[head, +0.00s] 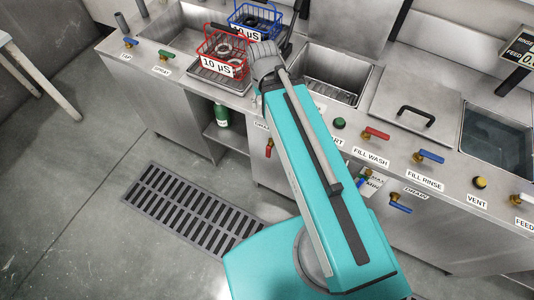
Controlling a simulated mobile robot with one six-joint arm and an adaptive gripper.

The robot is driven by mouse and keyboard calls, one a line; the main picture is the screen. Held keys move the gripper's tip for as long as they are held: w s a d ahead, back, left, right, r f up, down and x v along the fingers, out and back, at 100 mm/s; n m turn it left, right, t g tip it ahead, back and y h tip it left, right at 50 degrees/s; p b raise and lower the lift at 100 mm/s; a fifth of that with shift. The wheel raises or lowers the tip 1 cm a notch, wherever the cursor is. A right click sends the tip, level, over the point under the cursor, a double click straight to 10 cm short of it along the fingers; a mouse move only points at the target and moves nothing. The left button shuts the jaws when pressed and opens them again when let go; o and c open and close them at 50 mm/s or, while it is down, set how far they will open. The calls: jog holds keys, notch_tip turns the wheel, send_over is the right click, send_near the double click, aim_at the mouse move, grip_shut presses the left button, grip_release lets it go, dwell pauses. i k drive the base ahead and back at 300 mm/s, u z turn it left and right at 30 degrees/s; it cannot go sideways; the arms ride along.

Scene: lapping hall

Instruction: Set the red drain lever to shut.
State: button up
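The red drain lever (268,149) is on a brass valve on the front of the steel bench, just left of my teal arm. Its handle hangs down, slightly tilted. The label above it (261,125) is partly covered by my arm, and only its first letters show. My gripper (291,38) appears as dark parts beyond the grey wrist, above the bench top at the back and well away from the lever. Its fingers are too small and overlapped to tell open from shut.
A red FILL WASH lever (376,133) and a blue FILL RINSE lever (430,156) stand on the bench top. A blue lever (400,208) sits under another DRAIN label. Red (213,48) and blue baskets (262,13) stand at the left sink. A floor grate (190,212) lies in front.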

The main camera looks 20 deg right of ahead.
aim_at(268, 152)
jog(key=u, duration=0.45)
jog(key=k, duration=1.6)
jog(key=z, duration=0.65)
